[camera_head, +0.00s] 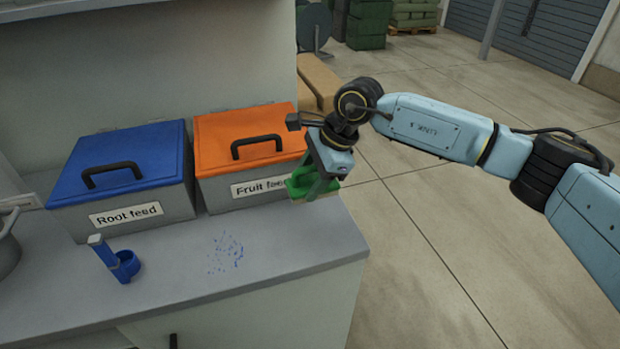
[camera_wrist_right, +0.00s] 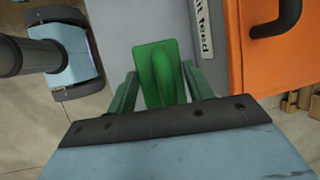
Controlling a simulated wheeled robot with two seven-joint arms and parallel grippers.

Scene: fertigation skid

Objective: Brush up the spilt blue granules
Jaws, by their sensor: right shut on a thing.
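The spilt blue granules (camera_head: 226,252) lie scattered in a small patch on the grey worktop, in front of the two feed bins. My right gripper (camera_head: 318,183) is shut on a green brush (camera_head: 301,184) by the right end of the worktop, in front of the orange-lidded bin. In the right wrist view the green brush (camera_wrist_right: 158,75) sits between the fingers of my right gripper (camera_wrist_right: 162,92). The granules do not show in that view. My left gripper is not in view.
A bin labelled Root feed with a blue lid (camera_head: 125,165) and a Fruit feed bin with an orange lid (camera_head: 245,140) stand along the back. A blue scoop (camera_head: 122,263) is left of the granules. The worktop (camera_head: 290,250) is clear right of them.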

